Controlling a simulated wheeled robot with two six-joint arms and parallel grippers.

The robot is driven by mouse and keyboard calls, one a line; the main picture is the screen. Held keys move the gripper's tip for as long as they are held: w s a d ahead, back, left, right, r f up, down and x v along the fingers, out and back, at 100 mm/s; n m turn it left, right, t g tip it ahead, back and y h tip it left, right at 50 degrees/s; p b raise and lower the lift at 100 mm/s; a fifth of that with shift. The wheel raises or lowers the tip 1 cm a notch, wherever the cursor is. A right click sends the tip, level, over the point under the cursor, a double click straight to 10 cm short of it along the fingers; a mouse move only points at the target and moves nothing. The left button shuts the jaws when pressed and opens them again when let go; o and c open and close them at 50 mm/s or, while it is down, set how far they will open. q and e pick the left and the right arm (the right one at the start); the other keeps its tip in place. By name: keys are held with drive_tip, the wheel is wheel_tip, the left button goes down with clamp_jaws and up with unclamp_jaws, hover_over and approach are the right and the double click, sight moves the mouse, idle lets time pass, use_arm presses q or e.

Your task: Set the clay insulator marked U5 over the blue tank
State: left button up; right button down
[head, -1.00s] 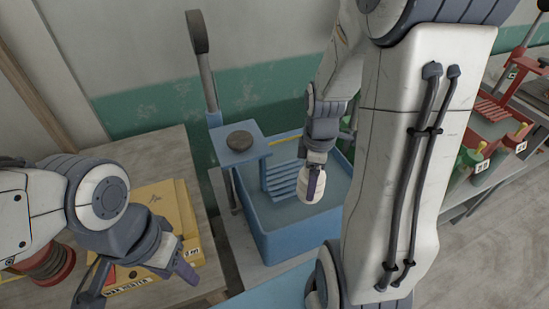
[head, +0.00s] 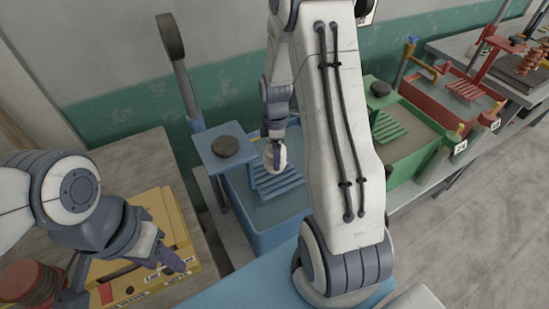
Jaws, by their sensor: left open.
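The blue tank (head: 262,238) stands in the middle, with a stepped blue rack (head: 277,185) inside. My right gripper (head: 275,150) is shut on a pale, ribbed clay insulator (head: 282,158) and holds it above the rack, near the tank's back left. A dark finger covers part of the insulator, and no marking can be read on it. My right arm hides the tank's right side. My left gripper (head: 122,282) is open and empty, over a yellow box at the lower left.
A blue post with a side plate bearing a dark round disc (head: 225,146) stands at the tank's left. A green tank (head: 408,150) and a red tank (head: 450,98) stand to the right. The yellow box (head: 160,212) and a reddish coil (head: 30,283) are at left.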

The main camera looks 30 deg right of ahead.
drive_tip(key=shift+w+f, duration=0.15)
wheel_tip(320, 180, down, 3)
drive_tip(key=shift+r+p, duration=0.1)
drive_tip(key=shift+p, duration=0.55)
drive_tip(key=shift+f, duration=0.55)
drive_tip(key=shift+f, duration=0.2)
unclamp_jaws()
drive_tip(key=shift+r, duration=0.1)
